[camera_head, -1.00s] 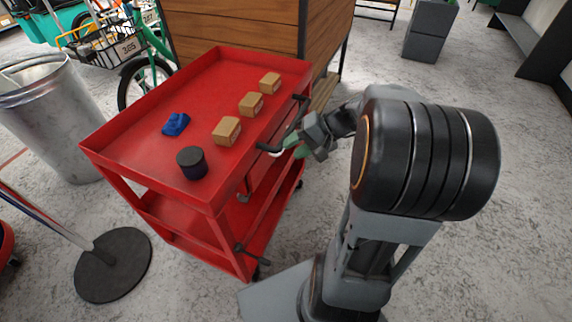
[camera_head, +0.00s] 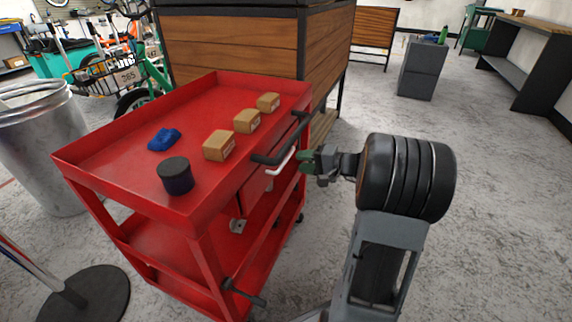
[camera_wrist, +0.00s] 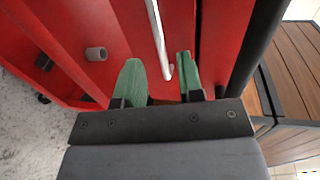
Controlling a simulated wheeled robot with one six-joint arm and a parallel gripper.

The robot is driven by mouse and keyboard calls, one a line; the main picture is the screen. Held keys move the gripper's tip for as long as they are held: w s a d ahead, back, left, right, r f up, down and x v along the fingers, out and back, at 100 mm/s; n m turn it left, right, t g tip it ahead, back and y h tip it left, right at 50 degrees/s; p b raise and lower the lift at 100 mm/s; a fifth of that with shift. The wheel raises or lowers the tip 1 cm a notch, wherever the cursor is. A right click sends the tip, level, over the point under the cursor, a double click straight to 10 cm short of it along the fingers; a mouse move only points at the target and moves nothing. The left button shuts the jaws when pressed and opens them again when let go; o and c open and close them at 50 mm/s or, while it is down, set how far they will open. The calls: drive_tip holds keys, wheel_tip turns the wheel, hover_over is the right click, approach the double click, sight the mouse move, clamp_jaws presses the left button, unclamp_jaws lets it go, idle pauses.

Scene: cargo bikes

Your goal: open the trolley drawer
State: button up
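The red trolley (camera_head: 110,125) stands at the left and middle of the head view. Its red drawer front (camera_head: 257,186) is under the top tray on the side facing my arm, and looks shut. A pale bar handle (camera_head: 283,161) is on the drawer front; it also shows in the wrist view (camera_wrist: 157,35). My gripper (camera_head: 306,160) is just right of this handle, fingers toward the trolley. In the wrist view its two green fingertips (camera_wrist: 160,72) are apart, and the bar's end appears between them. I cannot tell whether either finger touches it.
A black push handle (camera_head: 282,142) juts from the trolley close above the drawer handle. Boxes (camera_head: 219,146), a dark cylinder (camera_head: 175,176) and a blue cloth (camera_head: 164,139) lie on top. A wooden-sided cabinet (camera_head: 235,45) stands behind.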

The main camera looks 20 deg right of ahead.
sight(286, 159)
drive_tip(key=shift+b+x, duration=0.65)
drive_tip(key=shift+x, duration=2.45)
clamp_jaws()
